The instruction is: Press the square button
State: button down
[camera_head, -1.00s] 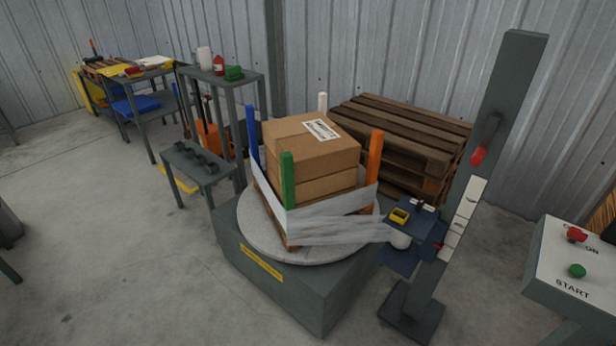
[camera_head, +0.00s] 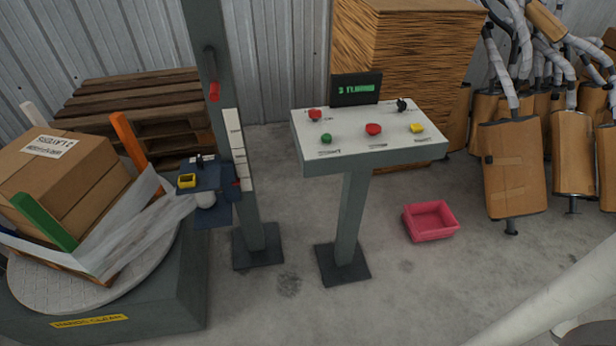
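The control console (camera_head: 345,150) stands on a single post right of centre. A yellow button (camera_head: 417,128) at the right of its sloped white top looks square. A round red button (camera_head: 373,129), a green button (camera_head: 326,139), another red control (camera_head: 315,114) and a black knob (camera_head: 402,105) share the panel. The labels are too small to read. My gripper is not in view, and nothing touches the console's buttons.
A dark display (camera_head: 356,89) with green text stands behind the panel. A pink bin (camera_head: 430,220) is on the floor to the right. Wrapped mufflers (camera_head: 513,168) hang at far right. The turntable (camera_head: 95,280) with boxes is at left. Floor before the console is clear.

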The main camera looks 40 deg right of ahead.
aim_at(416, 128)
jog(key=z, duration=1.3)
